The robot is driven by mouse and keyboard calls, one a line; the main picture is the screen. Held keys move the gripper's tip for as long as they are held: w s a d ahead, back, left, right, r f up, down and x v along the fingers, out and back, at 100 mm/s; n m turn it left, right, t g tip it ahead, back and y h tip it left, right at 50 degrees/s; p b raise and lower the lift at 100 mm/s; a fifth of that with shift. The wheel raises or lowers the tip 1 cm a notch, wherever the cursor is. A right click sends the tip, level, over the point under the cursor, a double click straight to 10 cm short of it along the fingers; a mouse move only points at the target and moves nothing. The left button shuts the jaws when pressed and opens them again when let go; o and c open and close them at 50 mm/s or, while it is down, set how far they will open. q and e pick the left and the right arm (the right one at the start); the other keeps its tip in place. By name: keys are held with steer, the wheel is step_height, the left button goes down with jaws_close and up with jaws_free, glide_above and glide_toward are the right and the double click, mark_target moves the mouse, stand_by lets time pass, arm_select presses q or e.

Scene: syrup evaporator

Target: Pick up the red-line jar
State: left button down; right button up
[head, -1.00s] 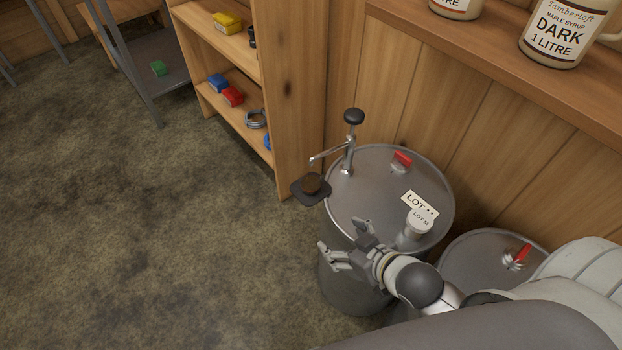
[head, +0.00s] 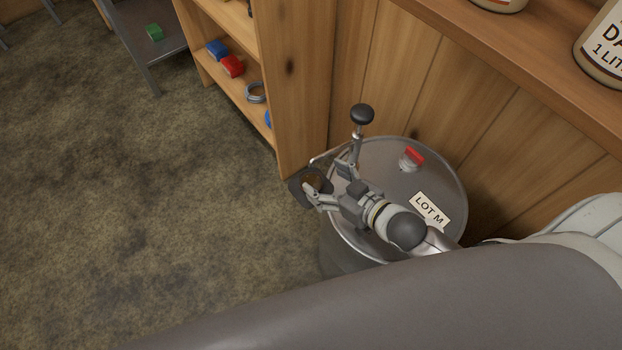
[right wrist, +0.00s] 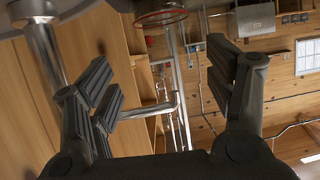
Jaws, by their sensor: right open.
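The small jar (head: 313,181) shows brown contents and sits on a dark square plate (head: 297,188) at the left edge of the drum, under the spout. In the right wrist view a clear rim with a red line (right wrist: 162,18) shows at the top, ahead of the fingers. My right gripper (head: 325,180) is open at the jar's near right side, and its fingers partly cover the jar. In the right wrist view the open fingers (right wrist: 165,85) have nothing between them. I cannot tell whether a finger touches the jar. My left gripper is not in view.
The floor at left is clear.

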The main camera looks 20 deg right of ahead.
mark_target(304, 170)
steer(key=shift+w+a+f, duration=0.4)
steer(key=shift+w+a, duration=0.2)
steer(key=shift+w, duration=0.1)
steer(key=x, duration=0.3)
steer(key=shift+a+f, duration=0.1)
steer(key=shift+f, duration=0.1)
steer(key=shift+w, duration=0.15)
steer(key=shift+a, duration=0.1)
steer(key=shift+c, duration=0.4)
steer(key=c, duration=1.2)
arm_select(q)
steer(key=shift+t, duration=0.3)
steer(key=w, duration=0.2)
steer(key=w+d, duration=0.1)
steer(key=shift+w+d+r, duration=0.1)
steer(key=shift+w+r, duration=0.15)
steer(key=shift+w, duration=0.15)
arm_select(e)
steer(key=shift+r, duration=0.2)
